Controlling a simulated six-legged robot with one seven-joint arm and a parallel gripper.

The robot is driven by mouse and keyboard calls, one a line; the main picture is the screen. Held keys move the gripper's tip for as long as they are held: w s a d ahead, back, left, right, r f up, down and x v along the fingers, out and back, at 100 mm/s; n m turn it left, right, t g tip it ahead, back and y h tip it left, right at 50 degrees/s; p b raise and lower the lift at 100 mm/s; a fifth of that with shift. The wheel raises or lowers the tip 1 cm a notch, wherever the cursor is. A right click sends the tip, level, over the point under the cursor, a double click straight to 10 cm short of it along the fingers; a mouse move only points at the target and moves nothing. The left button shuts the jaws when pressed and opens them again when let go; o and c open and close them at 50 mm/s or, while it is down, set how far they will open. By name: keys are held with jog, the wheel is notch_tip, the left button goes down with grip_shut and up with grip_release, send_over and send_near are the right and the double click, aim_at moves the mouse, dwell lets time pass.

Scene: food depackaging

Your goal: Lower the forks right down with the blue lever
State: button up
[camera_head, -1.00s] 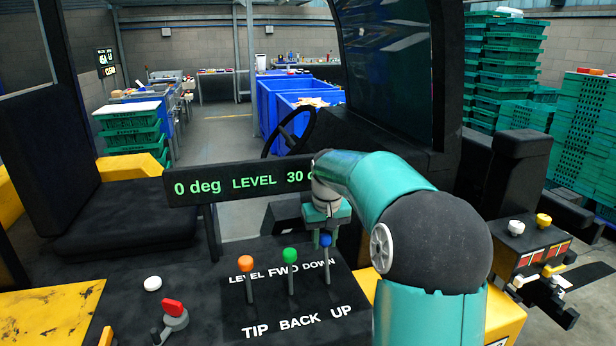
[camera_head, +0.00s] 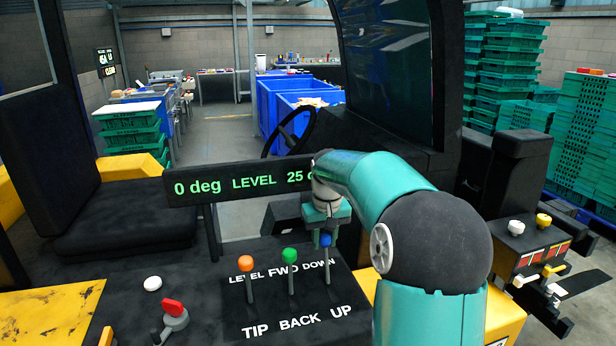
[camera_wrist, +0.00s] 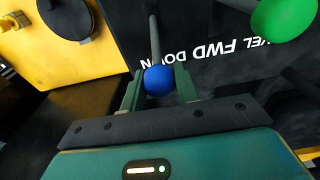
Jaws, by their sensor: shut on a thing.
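The blue lever (camera_head: 325,240) stands at the right of the lever panel, by the DOWN and UP words. My gripper (camera_head: 326,222) is over it from above. In the wrist view the blue knob (camera_wrist: 159,80) sits between the two fingers of my gripper (camera_wrist: 158,92), which are shut on it. The display bar (camera_head: 240,183) reads "0 deg LEVEL 25", with its right end hidden by my arm.
An orange-knobbed lever (camera_head: 246,264) and a green-knobbed lever (camera_head: 289,256) stand to the left of the blue one. A red-handled control (camera_head: 173,308) and a white knob (camera_head: 153,283) are further left. A steering wheel (camera_head: 288,130) is behind.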

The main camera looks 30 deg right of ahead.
jog(key=shift+r, duration=0.1)
jog(key=shift+s+a+r, duration=0.1)
jog(key=shift+s+a, duration=0.1)
jog(key=shift+s, duration=0.6)
jog(key=shift+s+a+r, duration=0.1)
jog(key=shift+s+a, duration=0.1)
jog(key=shift+s, duration=0.6)
jog(key=shift+s+a+r, duration=0.1)
jog(key=shift+s+a, duration=0.1)
jog(key=shift+s, duration=0.6)
jog(key=o, duration=0.8)
jog(key=shift+s+a+r, duration=0.1)
jog(key=shift+s+r, duration=0.1)
jog(key=shift+r, duration=1.8)
jog(key=shift+s+r, duration=0.15)
jog(key=shift+r, duration=1.8)
jog(key=shift+r, duration=0.1)
jog(key=r, duration=0.4)
jog(key=s+r, duration=0.1)
jog(key=r, duration=0.8)
jog(key=shift+s+a+r, duration=0.15)
jog(key=shift+a+r, duration=0.05)
jog(key=shift+r, duration=0.1)
